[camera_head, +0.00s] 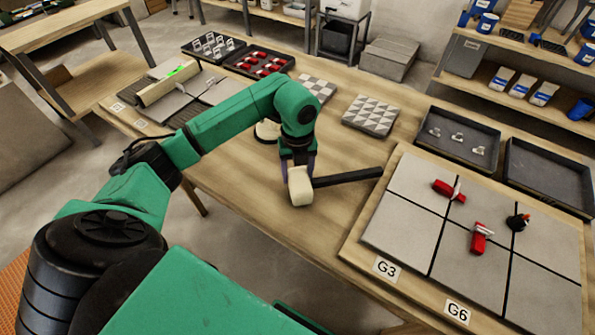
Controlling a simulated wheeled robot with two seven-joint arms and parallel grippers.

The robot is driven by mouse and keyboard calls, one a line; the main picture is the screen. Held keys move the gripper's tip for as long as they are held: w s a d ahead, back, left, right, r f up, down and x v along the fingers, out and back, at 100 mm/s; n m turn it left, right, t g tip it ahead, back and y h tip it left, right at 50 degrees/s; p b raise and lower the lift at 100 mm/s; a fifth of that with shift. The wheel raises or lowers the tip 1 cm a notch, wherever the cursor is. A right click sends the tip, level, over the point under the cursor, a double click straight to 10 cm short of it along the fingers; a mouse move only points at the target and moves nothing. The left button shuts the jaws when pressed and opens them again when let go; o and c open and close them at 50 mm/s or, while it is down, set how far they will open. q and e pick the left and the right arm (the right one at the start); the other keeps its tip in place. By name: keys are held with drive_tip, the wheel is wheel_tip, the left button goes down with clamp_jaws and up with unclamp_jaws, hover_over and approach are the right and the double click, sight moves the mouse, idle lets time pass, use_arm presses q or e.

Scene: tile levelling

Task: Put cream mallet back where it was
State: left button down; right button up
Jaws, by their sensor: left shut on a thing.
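The cream mallet (300,188) has a pale block head and a black handle (347,178) that points right. My left gripper (298,165) reaches down from the green arm and is shut on the mallet near its head. The mallet is over the bare middle of the wooden table (240,205), left of the tile board. I cannot tell whether its head touches the wood. My right gripper is not in view.
The tile board (410,230) at right carries red clips and a dark knob. Dark trays (456,165) stand behind it. Patterned tile stacks (370,116) and a tray of red pieces (258,63) stand further back. A round cream thing (267,131) is partly behind my arm.

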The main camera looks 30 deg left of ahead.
use_arm(q)
drive_tip(key=shift+f, duration=0.15)
unclamp_jaws()
wheel_tip(320, 180, up, 9)
drive_tip(key=shift+r+b, duration=0.15)
drive_tip(key=shift+b, duration=0.3)
wheel_tip(320, 180, up, 5)
drive_tip(key=shift+r+p, duration=0.15)
drive_tip(key=shift+p, duration=0.65)
